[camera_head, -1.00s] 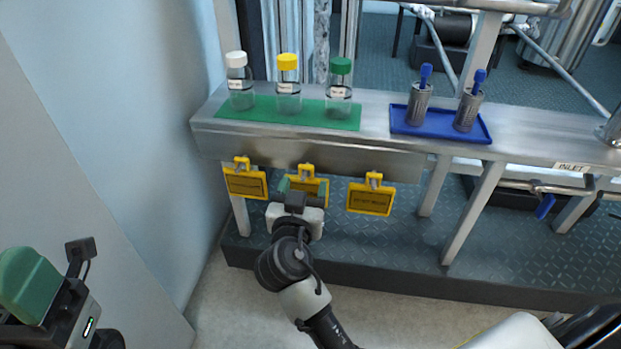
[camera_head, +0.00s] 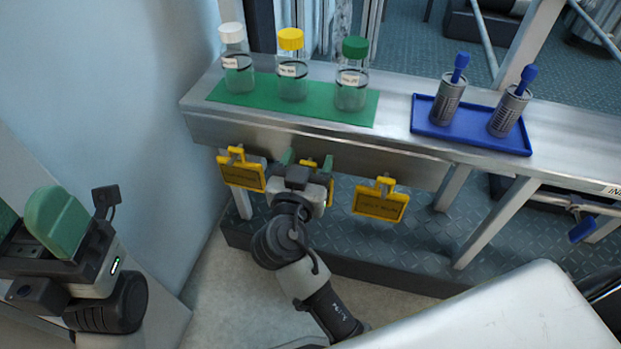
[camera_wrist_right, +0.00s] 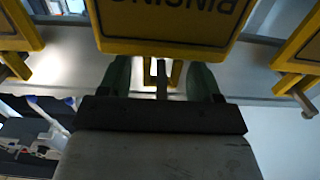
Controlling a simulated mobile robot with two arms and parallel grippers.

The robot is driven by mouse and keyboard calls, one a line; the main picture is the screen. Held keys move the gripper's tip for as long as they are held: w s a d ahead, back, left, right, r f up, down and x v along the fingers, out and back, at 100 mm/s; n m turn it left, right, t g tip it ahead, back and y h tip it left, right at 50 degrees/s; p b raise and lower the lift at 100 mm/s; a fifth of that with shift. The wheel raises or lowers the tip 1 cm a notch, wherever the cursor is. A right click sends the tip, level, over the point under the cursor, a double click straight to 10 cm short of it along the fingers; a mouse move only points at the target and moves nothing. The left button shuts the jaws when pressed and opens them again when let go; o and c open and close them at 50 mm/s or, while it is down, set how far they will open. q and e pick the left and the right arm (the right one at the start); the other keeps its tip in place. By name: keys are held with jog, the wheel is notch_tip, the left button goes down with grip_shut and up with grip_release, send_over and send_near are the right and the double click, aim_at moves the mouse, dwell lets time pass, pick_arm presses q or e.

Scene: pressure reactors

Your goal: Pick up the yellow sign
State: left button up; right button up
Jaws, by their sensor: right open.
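Three yellow signs hang in a row from the front of the steel shelf: a left one (camera_head: 241,174), a middle one (camera_head: 309,164) mostly hidden behind my right gripper, and a right one (camera_head: 380,204). My right gripper (camera_head: 307,160) is open at the middle sign. In the right wrist view the middle sign's lettered plate (camera_wrist_right: 165,22) fills the top centre, and its yellow hanger part shows between the green fingers of the gripper (camera_wrist_right: 160,80). Contact cannot be told. My left gripper (camera_head: 58,222) is at the left edge, away from the signs; its opening is unclear.
On the steel shelf (camera_head: 395,160), a green mat (camera_head: 225,95) bears three bottles with white, yellow and green caps. A blue tray (camera_head: 475,133) holds two metal cylinders with blue tops. A pale wall (camera_head: 120,90) stands close on the left.

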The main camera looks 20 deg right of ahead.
jog(key=shift+c, duration=0.5)
grip_shut()
jog(key=shift+r, duration=0.1)
